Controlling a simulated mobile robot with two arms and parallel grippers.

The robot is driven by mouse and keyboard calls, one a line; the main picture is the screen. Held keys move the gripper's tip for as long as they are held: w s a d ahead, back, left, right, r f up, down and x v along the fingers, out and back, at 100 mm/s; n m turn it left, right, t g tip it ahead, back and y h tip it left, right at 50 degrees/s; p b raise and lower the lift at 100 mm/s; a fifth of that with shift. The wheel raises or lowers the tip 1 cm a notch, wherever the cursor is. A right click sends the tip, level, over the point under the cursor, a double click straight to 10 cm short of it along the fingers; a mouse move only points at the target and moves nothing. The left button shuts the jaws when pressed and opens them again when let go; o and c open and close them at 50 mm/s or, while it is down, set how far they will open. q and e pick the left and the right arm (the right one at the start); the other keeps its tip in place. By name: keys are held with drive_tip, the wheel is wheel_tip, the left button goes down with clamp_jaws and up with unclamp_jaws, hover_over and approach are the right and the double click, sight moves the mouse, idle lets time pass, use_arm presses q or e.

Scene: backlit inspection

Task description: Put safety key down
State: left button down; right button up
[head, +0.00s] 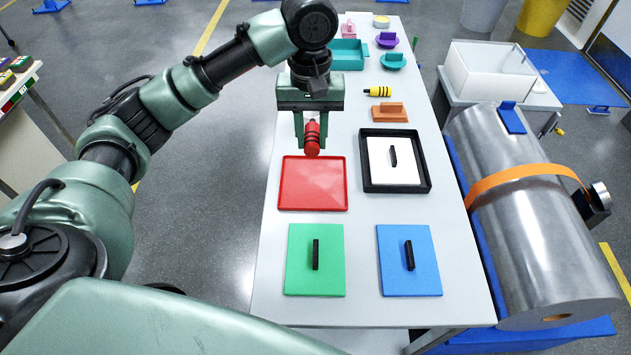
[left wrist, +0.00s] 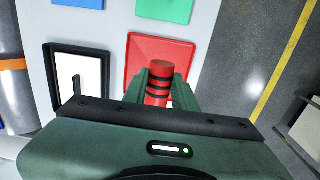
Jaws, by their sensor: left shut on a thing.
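The safety key, a red cylinder with black bands (head: 312,136), is held between the fingers of my left gripper (head: 310,146). It hangs just beyond the far edge of a red tray (head: 313,184), and its height above the table is hard to judge. In the left wrist view the key (left wrist: 158,82) stands between the green fingers, with the red tray (left wrist: 136,58) beside and behind it. The tray is empty. My right gripper is not in view.
On the white table (head: 361,268) are a black-framed white panel (head: 371,182), a green plate (head: 298,262) and a blue plate (head: 392,275), each with a black handle. A yellow banded cylinder (head: 375,91) and an orange block (head: 389,115) lie farther back.

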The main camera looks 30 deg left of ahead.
use_arm(q)
drive_tip(key=p, duration=0.1)
hover_over(313, 200)
wheel_tip(313, 200, down, 12)
drive_tip(key=shift+a+f, duration=0.1)
drive_tip(key=shift+f, duration=0.15)
drive_tip(key=shift+f+p, duration=0.35)
drive_tip(key=shift+f, duration=2.25)
drive_tip(key=shift+f, duration=0.1)
drive_tip(key=c, duration=1.1)
unclamp_jaws()
drive_tip(key=shift+w+r, duration=0.1)
drive_tip(key=shift+r, duration=0.15)
wheel_tip(313, 200, up, 12)
drive_tip(key=shift+f+b, duration=0.1)
drive_tip(key=shift+b, duration=0.7)
